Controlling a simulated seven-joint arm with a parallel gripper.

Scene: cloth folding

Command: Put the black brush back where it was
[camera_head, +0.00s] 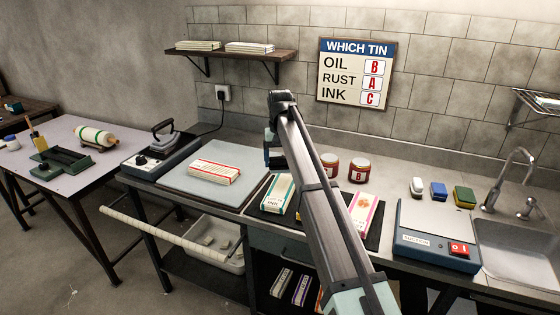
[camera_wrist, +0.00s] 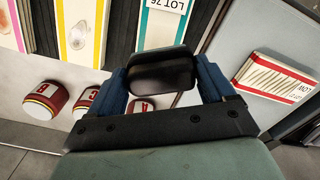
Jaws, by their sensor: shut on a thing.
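The black brush (camera_wrist: 160,74) sits between the two blue fingers of my gripper (camera_wrist: 163,66) in the wrist view. The fingers are shut on its sides and it is held above the counter. In the head view my gripper (camera_head: 272,149) is above the back of the counter, left of the red-labelled tins (camera_head: 329,164). The arm hides much of the gripper, and the brush is hard to make out there.
Striped packs (camera_head: 277,194) lie on a dark mat below my gripper. Left are a pale board with a red-edged pack (camera_head: 214,172) and an iron (camera_head: 163,138). A scale-like device (camera_head: 437,237) and the sink (camera_head: 515,255) are right. A tin sign (camera_head: 357,71) hangs behind.

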